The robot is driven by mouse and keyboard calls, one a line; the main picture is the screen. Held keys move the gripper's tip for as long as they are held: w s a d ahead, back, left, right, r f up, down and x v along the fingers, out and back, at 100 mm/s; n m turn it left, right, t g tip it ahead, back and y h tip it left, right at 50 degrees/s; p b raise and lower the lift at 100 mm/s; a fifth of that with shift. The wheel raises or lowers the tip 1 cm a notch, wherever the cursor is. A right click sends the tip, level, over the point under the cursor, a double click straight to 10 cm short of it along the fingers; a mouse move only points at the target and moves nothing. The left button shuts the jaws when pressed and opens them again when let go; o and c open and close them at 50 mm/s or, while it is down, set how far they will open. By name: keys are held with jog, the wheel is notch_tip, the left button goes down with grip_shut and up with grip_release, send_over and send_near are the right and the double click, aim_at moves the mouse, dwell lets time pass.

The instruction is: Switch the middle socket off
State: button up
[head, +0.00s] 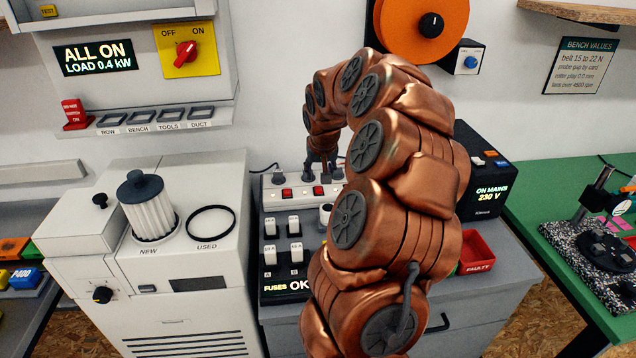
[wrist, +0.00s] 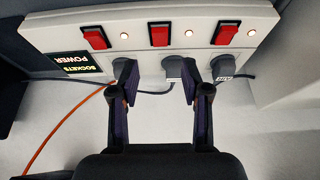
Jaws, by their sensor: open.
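The white socket strip (wrist: 60,38) crosses the top of the wrist view, with its POWER SOCKETS label upside down. It carries three red rocker switches, each with a lit lamp beside it. The middle switch (wrist: 159,34) is in line with my gripper (wrist: 160,92), which is open. Its two fingers point at the strip, and the dark middle plug (wrist: 176,68) shows between them, nearer the right finger. I cannot tell whether they touch. In the head view the strip (head: 268,199) stands on the cabinet, and my arm hides its right part.
A fuse panel (head: 282,225) stands in front of the strip. A filter machine (head: 205,170) is left, a black mains box (head: 490,190) and red FAULTY tray (head: 478,248) right. A wall display (head: 97,57) reads ALL ON.

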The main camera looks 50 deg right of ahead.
aim_at(318, 187)
jog(key=shift+p+x, duration=0.8)
jog(key=shift+x, duration=2.35)
grip_shut()
